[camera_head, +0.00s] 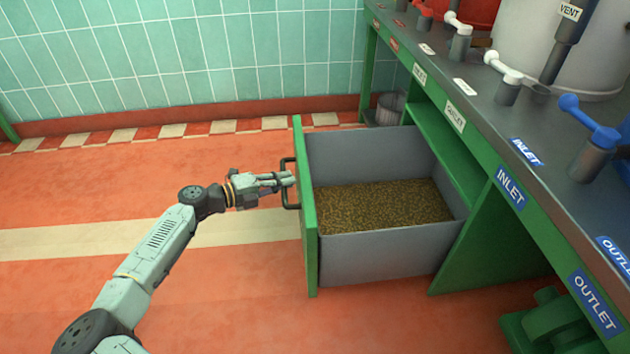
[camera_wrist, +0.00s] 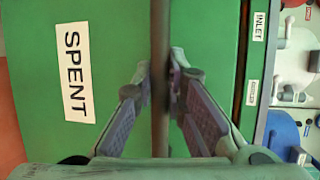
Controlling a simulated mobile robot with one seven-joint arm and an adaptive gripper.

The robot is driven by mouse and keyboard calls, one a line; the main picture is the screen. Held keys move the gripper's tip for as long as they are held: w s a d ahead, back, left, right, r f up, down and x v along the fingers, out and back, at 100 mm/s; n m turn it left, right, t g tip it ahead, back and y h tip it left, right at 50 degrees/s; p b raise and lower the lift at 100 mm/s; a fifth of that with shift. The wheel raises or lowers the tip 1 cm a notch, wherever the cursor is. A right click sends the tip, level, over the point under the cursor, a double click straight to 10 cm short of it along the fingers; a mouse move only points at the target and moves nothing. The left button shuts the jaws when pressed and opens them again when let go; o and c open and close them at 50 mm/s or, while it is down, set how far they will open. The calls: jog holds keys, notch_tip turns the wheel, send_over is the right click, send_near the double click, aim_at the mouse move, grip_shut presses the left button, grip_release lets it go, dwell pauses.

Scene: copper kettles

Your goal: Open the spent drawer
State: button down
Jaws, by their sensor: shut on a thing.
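The spent drawer (camera_head: 309,205) is pulled well out from under the green bench, to the left in the head view. It has a green front, grey walls and a layer of brown grain inside. In the wrist view its green front (camera_wrist: 115,45) carries a white SPENT label (camera_wrist: 75,72). A dark bar handle (camera_head: 286,187) stands on the front; it also shows in the wrist view (camera_wrist: 160,50). My gripper (camera_head: 290,180) is shut on this handle, and in the wrist view its two fingers (camera_wrist: 162,85) close on the bar from both sides.
The green bench (camera_head: 455,88) has valve levers, INLET and OUTLET labels, and a pale vessel (camera_head: 535,50) on top. A grey bin (camera_head: 390,108) stands behind the drawer. A green machine (camera_head: 550,325) sits under the bench at lower right. The red floor left of the drawer is clear.

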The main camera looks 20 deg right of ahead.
jog(key=shift+w+a+b, duration=0.1)
jog(key=shift+w+a, duration=0.1)
jog(key=shift+a, duration=0.65)
jog(key=shift+w+a+b, duration=0.1)
jog(key=shift+w+a, duration=0.15)
jog(key=shift+a, duration=0.65)
jog(key=shift+w+a+b, duration=0.1)
jog(key=shift+w+a, duration=0.1)
jog(key=shift+a, duration=0.65)
jog(key=c, duration=1.9)
grip_release()
jog(key=v, duration=1.2)
